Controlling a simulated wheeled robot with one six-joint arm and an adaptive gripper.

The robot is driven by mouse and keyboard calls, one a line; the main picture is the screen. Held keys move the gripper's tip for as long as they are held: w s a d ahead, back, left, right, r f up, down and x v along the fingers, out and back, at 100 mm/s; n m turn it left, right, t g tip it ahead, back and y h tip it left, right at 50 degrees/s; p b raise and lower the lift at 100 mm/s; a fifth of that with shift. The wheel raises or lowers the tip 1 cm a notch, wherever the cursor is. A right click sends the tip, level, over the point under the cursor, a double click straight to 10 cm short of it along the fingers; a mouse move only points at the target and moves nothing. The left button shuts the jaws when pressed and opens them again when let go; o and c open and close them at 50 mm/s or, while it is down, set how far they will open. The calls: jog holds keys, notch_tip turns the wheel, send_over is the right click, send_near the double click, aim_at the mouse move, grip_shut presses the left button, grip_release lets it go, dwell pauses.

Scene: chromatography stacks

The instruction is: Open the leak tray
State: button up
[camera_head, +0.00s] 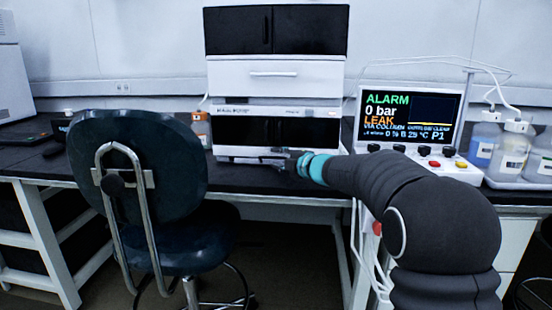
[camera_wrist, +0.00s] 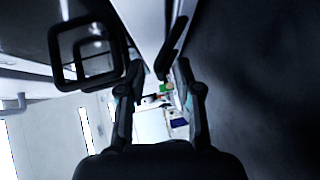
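The chromatography stack (camera_head: 276,85) stands on the black bench. A pale strip at its base (camera_head: 232,159) is where the leak tray would sit; its outline is too small to make out. My gripper (camera_head: 278,153) is low at the front of the stack, near its bottom edge. In the wrist view my gripper (camera_wrist: 156,72) has its fingers apart. A dark bar (camera_wrist: 174,42) shows beside the right fingertip; I cannot tell whether it is a tray handle or whether it is touched. Contact at the stack is hidden by the arm.
The display (camera_head: 410,117) right of the stack reads ALARM, 0 bar, LEAK. Bottles (camera_head: 510,150) stand farther right. A dark chair (camera_head: 140,190) stands in front of the bench at left. An orange-labelled bottle (camera_head: 201,128) is left of the stack.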

jog(key=shift+x, duration=0.85)
grip_shut()
